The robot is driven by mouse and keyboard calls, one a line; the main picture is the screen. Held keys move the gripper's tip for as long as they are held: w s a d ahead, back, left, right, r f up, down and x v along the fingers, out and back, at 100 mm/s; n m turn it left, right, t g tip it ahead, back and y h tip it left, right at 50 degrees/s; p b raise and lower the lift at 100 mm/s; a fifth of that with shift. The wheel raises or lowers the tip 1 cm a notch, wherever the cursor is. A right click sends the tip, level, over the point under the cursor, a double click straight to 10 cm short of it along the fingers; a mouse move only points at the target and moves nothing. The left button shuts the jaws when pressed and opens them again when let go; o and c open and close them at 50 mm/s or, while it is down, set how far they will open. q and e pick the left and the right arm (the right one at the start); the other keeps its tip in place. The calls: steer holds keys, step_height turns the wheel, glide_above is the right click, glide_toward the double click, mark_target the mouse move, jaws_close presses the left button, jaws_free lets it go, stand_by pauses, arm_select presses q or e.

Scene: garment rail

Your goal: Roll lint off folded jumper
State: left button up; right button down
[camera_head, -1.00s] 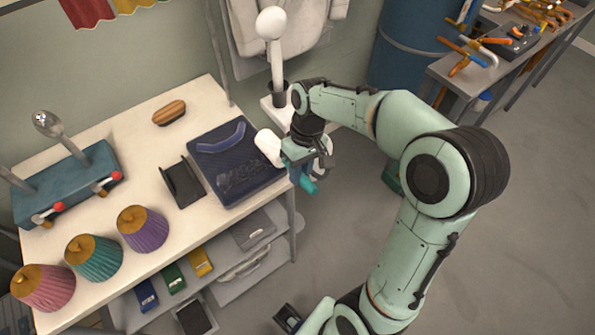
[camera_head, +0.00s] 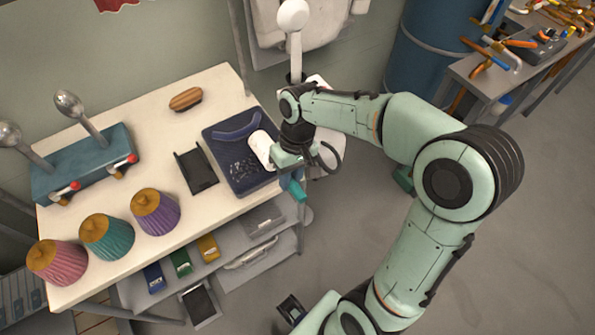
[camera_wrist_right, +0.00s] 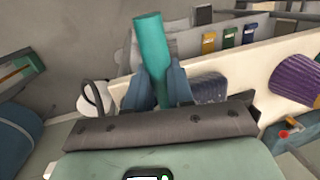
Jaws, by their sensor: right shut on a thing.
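The folded navy jumper (camera_head: 222,150) lies near the right end of the white table, with pale lint specks on its middle and front and a lighter blue curved band near its back. My right gripper (camera_head: 292,172) is shut on the lint roller's teal handle (camera_head: 298,190). The white roller head (camera_head: 261,149) is over the jumper's right part; I cannot tell if it touches. In the right wrist view the handle (camera_wrist_right: 152,45) stands between the two blue fingers (camera_wrist_right: 156,88), and a strip of the jumper (camera_wrist_right: 209,88) shows beside them. My left gripper is not in view.
A black tray (camera_head: 196,171) sits just left of the jumper, a wooden brush (camera_head: 185,99) behind. Pleated shades (camera_head: 107,237) and a blue rack (camera_head: 82,163) with metal spoon-like pieces fill the left. A white stand (camera_head: 293,20) rises behind my wrist.

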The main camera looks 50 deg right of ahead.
steer(key=shift+w+a, duration=1.25)
steer(key=shift+a, duration=4.05)
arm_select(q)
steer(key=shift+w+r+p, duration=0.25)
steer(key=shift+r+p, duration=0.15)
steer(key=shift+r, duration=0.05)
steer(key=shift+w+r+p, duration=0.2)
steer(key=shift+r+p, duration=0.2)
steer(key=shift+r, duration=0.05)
arm_select(e)
steer(key=s+d, duration=0.4)
steer(key=d, duration=1.3)
steer(key=shift+r, duration=0.1)
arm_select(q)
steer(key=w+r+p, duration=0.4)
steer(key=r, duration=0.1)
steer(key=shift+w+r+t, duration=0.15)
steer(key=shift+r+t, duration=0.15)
arm_select(e)
steer(key=a+v, duration=0.1)
steer(key=v, duration=0.5)
steer(key=shift+a+r, duration=0.2)
steer(key=shift+r, duration=0.3)
steer(key=shift+s, duration=0.25)
steer(key=shift+w, duration=0.1)
